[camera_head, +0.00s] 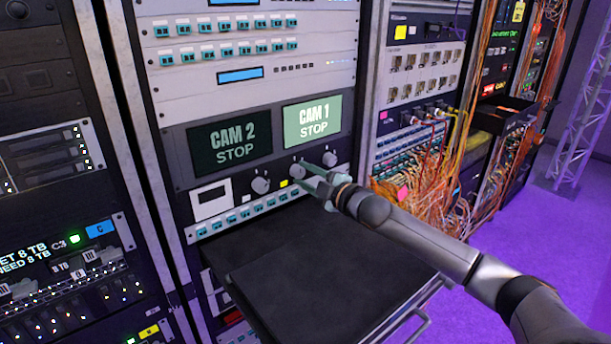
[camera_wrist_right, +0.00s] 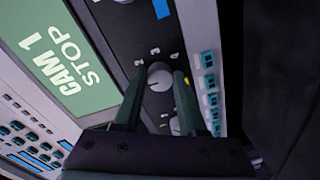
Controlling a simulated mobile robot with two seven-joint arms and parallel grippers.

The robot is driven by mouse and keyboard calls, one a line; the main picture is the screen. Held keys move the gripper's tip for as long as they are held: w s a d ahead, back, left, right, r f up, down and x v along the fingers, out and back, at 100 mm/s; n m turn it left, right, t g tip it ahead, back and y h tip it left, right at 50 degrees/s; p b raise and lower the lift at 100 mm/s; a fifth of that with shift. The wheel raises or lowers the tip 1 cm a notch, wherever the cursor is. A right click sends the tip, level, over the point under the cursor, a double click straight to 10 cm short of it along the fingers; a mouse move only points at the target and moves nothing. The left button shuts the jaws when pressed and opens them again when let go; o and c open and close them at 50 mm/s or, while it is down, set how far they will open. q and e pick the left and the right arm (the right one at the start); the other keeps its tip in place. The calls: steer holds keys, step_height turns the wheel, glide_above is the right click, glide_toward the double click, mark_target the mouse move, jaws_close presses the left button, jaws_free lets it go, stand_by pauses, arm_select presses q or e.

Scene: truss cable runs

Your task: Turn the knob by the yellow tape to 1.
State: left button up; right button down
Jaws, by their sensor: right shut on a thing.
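The round knob (camera_head: 297,170) sits on the panel below the CAM 1 screen, with a small yellow tape (camera_head: 283,183) at its lower left. My right gripper (camera_head: 305,174) reaches in from the right and is shut on this knob. In the right wrist view the grey knob (camera_wrist_right: 160,76) lies between the two green fingertips (camera_wrist_right: 158,95). White digits 2, 3 and 4 show around the knob; the exact pointer setting is hard to read. My left gripper is out of view.
Other knobs stand at left (camera_head: 260,185) and right (camera_head: 330,158) on the same panel. The CAM 1 screen (camera_head: 313,121) is bright green; the CAM 2 screen (camera_head: 231,146) is dark. A black shelf (camera_head: 310,265) juts out below. Orange cables (camera_head: 435,170) hang at right.

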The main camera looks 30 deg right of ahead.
steer(key=shift+c, duration=2.4)
jaws_free()
steer(key=shift+s+d+f, duration=0.1)
steer(key=shift+s+f, duration=0.05)
steer(key=shift+s, duration=0.45)
steer(key=s+d+b, duration=0.1)
steer(key=s+b, duration=0.1)
steer(key=s, duration=0.9)
steer(key=shift+r+b, duration=0.3)
steer(key=shift+r, duration=0.1)
steer(key=shift+s+d, duration=0.1)
